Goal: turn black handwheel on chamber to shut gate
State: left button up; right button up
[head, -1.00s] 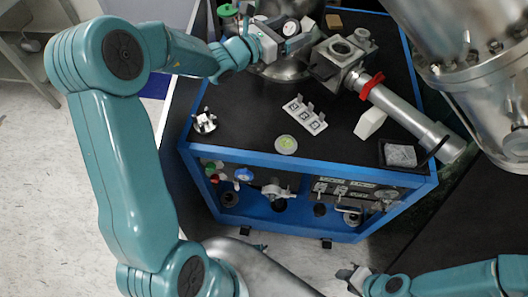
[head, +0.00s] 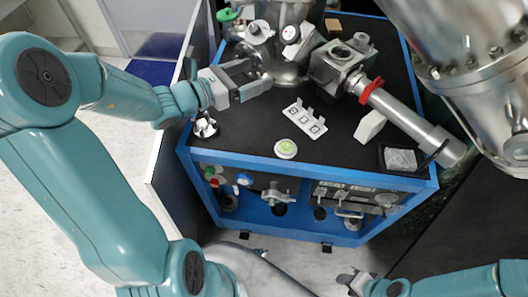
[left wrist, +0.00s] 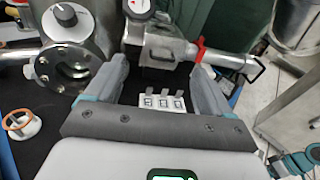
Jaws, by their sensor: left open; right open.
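A chamber of bright metal (head: 290,68) stands at the back of the black bench top. A round dark knob with a pale rim (head: 255,29) sits on its upper left; it also shows at the top left of the left wrist view (left wrist: 66,16). I cannot tell surely whether this is the black handwheel. My left gripper (head: 260,77) is open and empty, just in front of the chamber and below the knob, apart from the knob. Its two fingers (left wrist: 158,68) are spread in the left wrist view. My right gripper (head: 350,282) is open at the bottom, far from the chamber.
A round gauge (head: 291,32) and a green handle (head: 229,14) are near the knob. A metal tube with a red clamp (head: 371,91) runs right. A white labelled block (head: 304,119) and a round pale-green-topped item (head: 286,148) lie on the bench. A large steel vessel (head: 465,60) hangs at the right.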

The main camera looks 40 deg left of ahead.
pick_arm(q)
jog(key=s+d+f+m+g+h, duration=0.1)
jog(key=s+d+f+m+g, duration=0.2)
jog(key=f, duration=0.1)
jog(key=s+d+f+m+g+h+p, duration=0.1)
jog(key=s+d+f+m+g, duration=0.1)
jog(key=f, duration=0.3)
jog(key=s+d+f+m+g+h+p, duration=0.1)
jog(key=s+d+f+m+g, duration=0.2)
jog(key=d+f+m+g, duration=0.1)
jog(key=shift+s+d+f+g, duration=0.2)
jog(key=shift+d+f, duration=0.05)
jog(key=shift+f, duration=0.15)
jog(key=shift+s+d+f+g, duration=0.15)
jog(key=shift+d+f+g, duration=0.1)
jog(key=shift+f, duration=0.1)
